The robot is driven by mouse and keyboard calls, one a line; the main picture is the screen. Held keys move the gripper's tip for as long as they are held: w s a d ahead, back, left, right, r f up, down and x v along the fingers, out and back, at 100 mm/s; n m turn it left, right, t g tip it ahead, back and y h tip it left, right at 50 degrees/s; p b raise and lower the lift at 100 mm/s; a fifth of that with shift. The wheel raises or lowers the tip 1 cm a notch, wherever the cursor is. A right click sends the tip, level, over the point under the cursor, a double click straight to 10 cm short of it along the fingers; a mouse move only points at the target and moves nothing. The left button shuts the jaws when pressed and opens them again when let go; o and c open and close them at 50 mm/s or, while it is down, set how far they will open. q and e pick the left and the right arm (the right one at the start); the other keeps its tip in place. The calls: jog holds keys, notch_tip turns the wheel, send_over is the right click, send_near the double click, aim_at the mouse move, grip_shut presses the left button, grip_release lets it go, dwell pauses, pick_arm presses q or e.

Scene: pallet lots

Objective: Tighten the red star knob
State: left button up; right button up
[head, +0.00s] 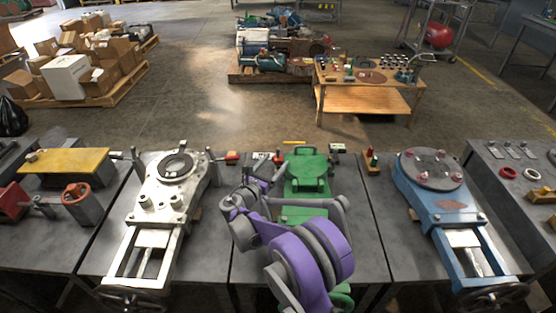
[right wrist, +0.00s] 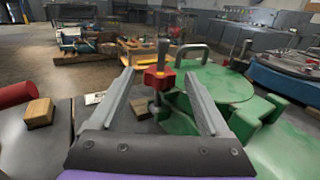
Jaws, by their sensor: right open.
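The red star knob (right wrist: 158,80) sits on an upright threaded stud beside the green fixture (right wrist: 218,84) in the right wrist view. In the head view the green fixture (head: 306,170) stands on the middle bench, partly hidden by my right arm. My right gripper (head: 262,170) is at the fixture's left side. In the right wrist view its two grey fingers (right wrist: 160,86) are open. The knob shows in the gap between the fingertips, and I see no finger touching it. My left gripper is not in view.
A grey-white machine fixture (head: 160,205) lies to the left and a blue one (head: 440,205) to the right. In the right wrist view a wooden block (right wrist: 39,112) and a red cylinder (right wrist: 16,93) lie at the left. A wooden cart (head: 366,98) stands behind the benches.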

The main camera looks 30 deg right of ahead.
aim_at(275, 162)
jog(key=shift+x, duration=1.55)
jog(key=shift+c, duration=0.3)
grip_shut()
